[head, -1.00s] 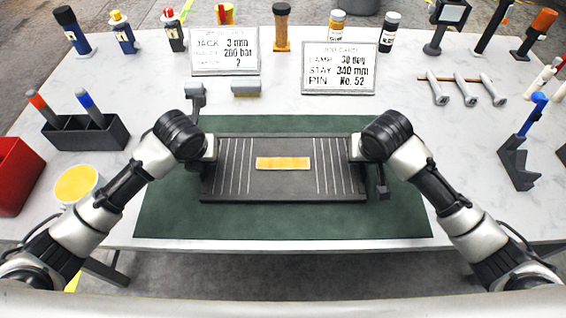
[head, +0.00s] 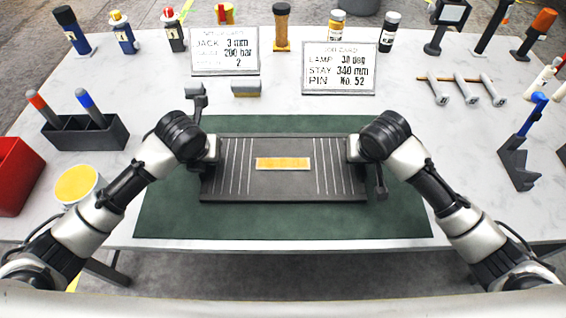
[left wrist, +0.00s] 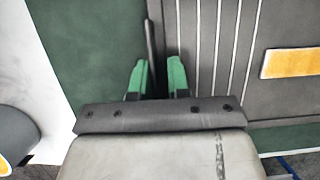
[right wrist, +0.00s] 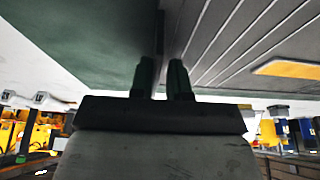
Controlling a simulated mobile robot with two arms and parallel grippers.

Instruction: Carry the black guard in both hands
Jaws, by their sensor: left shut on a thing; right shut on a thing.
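The black guard (head: 283,187) is a flat dark panel with pale stripes near both ends and a yellow label (head: 283,164) in its middle. It is over the green mat (head: 170,217); I cannot tell in the head view how far above the mat it is. My left gripper (head: 211,150) is shut on the guard's left end; the left wrist view shows its green fingertips (left wrist: 158,78) around the edge. My right gripper (head: 355,150) is shut on the right end; its fingers (right wrist: 163,78) show in the right wrist view.
Two cards (head: 225,51) (head: 339,68) stand behind the mat. A dark pen holder (head: 85,135) and a yellow-topped pot (head: 77,185) are at left. Bottles and tools line the back.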

